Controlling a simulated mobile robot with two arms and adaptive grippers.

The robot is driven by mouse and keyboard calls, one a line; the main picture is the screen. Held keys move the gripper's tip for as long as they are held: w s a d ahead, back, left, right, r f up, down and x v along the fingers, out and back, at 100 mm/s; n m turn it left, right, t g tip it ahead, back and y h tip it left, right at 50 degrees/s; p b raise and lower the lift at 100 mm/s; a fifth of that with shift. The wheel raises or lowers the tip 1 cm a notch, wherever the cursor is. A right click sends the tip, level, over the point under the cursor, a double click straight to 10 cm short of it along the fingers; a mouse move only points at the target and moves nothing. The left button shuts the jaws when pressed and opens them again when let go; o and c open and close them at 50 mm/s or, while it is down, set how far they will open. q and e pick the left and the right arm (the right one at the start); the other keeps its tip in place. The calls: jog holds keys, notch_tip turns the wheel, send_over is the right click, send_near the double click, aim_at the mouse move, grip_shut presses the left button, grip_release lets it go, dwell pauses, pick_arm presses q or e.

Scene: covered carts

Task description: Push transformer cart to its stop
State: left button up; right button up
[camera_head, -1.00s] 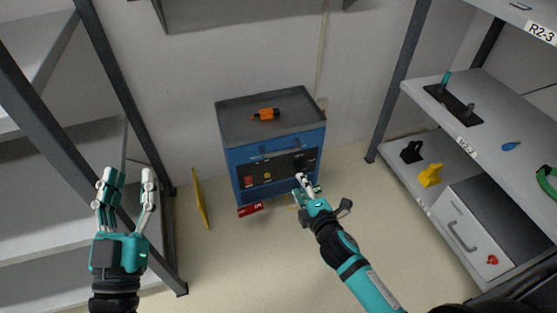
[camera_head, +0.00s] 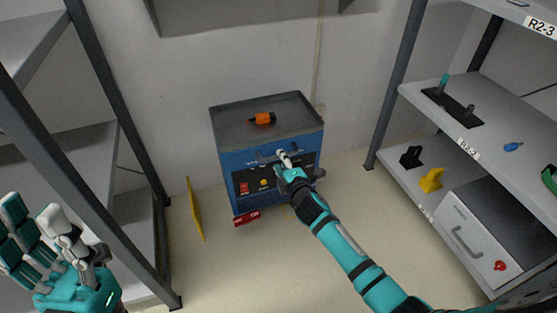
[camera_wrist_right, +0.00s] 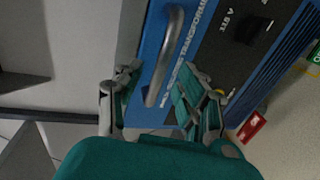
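The transformer cart (camera_head: 267,192) is a blue cabinet with a dark tray top, standing against the back wall between the racks. Its grey bar handle (camera_head: 266,158) crosses the upper front; it also shows in the right wrist view (camera_wrist_right: 166,55). My right gripper (camera_head: 284,156) is at the handle's right part. In the right wrist view the gripper's fingers (camera_wrist_right: 158,78) are apart, on either side of the handle's near end, not visibly closed on it. My left gripper (camera_head: 32,208) is at the lower left, open and empty, away from the cart.
An orange and black tool (camera_head: 262,119) lies on the cart top. A red block (camera_head: 246,218) is at the cart's front foot. A yellow panel (camera_head: 195,209) stands upright left of the cart. Shelf racks flank both sides. The floor before the cart is clear.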

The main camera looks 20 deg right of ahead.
aim_at(278, 158)
jog(key=shift+b+x, duration=0.5)
jog(key=shift+x, duration=1.3)
grip_shut()
jog(key=shift+f, duration=0.2)
